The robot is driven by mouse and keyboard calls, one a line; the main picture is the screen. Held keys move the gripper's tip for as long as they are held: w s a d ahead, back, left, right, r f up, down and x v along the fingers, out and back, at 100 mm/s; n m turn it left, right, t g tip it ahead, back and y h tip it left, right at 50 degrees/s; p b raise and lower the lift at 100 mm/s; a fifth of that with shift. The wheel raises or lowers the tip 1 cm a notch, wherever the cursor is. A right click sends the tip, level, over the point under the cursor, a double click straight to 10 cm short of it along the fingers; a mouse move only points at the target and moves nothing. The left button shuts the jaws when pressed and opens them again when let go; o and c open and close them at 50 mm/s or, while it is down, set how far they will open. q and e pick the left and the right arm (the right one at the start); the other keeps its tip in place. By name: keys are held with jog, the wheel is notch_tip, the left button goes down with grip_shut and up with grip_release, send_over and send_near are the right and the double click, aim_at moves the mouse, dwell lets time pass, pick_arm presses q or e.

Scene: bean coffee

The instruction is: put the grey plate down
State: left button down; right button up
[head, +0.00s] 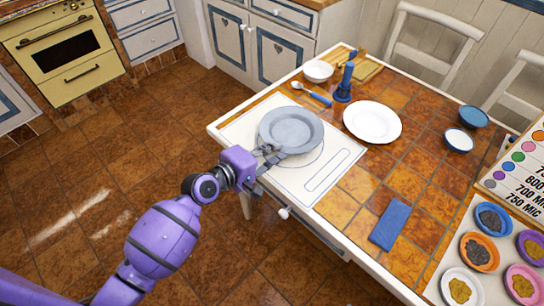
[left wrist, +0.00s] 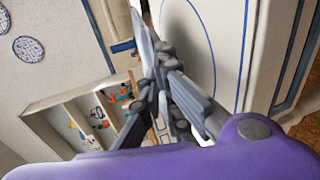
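The grey plate (head: 291,130) is over the white board with blue outlines (head: 268,158) at the table's near left corner. It covers part of a circle drawn there. My left gripper (head: 272,154) is at the plate's near rim, its fingers closed on that rim. In the left wrist view the plate (left wrist: 146,38) shows nearly edge-on between the fingers (left wrist: 158,72), with the board (left wrist: 203,40) to its right. The plate looks roughly level and slightly above the board; contact is hard to tell. My right gripper is not in view.
A white plate (head: 372,121), a blue grinder-like object (head: 345,84), a spoon (head: 312,94) and a white bowl (head: 318,70) stand near the grey plate. A folded blue cloth (head: 390,225) lies right. Several coloured bowls (head: 479,252) and a price board (head: 522,165) are at far right.

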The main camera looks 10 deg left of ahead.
pick_arm(q)
notch_tip(320, 180, down, 4)
jog(key=shift+w+r+b, duration=0.15)
jog(key=shift+r+b, duration=0.1)
jog(key=shift+b, duration=0.15)
jog(key=shift+r, duration=0.1)
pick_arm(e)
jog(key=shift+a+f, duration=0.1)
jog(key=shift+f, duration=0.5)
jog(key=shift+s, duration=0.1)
pick_arm(q)
jog(key=c, duration=2.4)
grip_release()
jog(key=shift+f, duration=0.3)
jog(key=shift+o, duration=0.7)
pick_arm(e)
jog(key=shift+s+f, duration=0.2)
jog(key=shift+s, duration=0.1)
pick_arm(q)
jog(key=shift+r, duration=0.1)
jog(key=shift+r, duration=0.2)
jog(key=v, duration=1.2)
jog(key=shift+b, duration=0.3)
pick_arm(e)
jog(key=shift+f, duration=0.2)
